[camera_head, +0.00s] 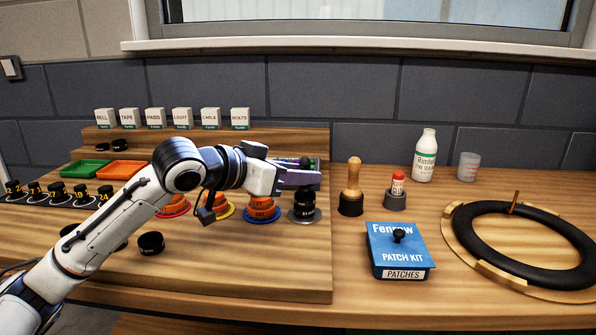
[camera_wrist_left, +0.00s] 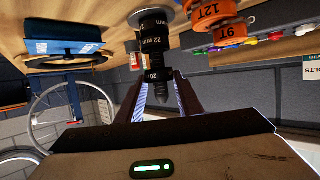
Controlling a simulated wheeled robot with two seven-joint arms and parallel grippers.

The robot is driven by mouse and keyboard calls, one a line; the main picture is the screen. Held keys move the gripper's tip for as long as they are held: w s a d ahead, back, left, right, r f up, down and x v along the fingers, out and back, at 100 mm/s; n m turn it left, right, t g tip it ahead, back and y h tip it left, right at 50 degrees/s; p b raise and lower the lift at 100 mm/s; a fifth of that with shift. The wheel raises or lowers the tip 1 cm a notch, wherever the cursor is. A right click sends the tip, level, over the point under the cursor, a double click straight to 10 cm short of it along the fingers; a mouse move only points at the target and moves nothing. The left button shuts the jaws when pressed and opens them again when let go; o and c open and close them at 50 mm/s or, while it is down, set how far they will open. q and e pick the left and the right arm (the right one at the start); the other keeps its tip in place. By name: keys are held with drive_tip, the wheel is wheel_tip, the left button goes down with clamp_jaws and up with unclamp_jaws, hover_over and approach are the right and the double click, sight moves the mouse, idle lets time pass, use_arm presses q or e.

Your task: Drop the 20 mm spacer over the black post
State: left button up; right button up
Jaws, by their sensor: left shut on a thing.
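The black post stands on a round grey base (camera_head: 304,216) near the right end of the wooden bench board. A black spacer marked 22 mm (camera_wrist_left: 153,42) sits low on it. My left gripper (camera_head: 302,178) is at the post's upper part. In the left wrist view, which shows the post upside down, the fingers (camera_wrist_left: 163,95) are shut on the black 20 mm spacer (camera_wrist_left: 156,76). This spacer appears around the post, and the dark post tip (camera_wrist_left: 161,93) shows beyond it. A gap shows between the two spacers. My right gripper is out of view.
Orange sprockets (camera_head: 263,207) are stacked on a blue-based post just left of the black post. A wooden-handled tool (camera_head: 351,185) and a blue patch kit (camera_head: 399,246) stand to the right. A loose black ring (camera_head: 151,243) lies on the board, whose front is mostly clear.

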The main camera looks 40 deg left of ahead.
use_arm(q)
drive_tip(key=shift+f+b, duration=0.6)
drive_tip(key=shift+f, duration=0.5)
drive_tip(key=o, duration=1.1)
drive_tip(key=shift+f, duration=0.1)
drive_tip(key=shift+s, duration=0.15)
drive_tip(key=v, duration=1)
drive_tip(key=shift+b, duration=0.4)
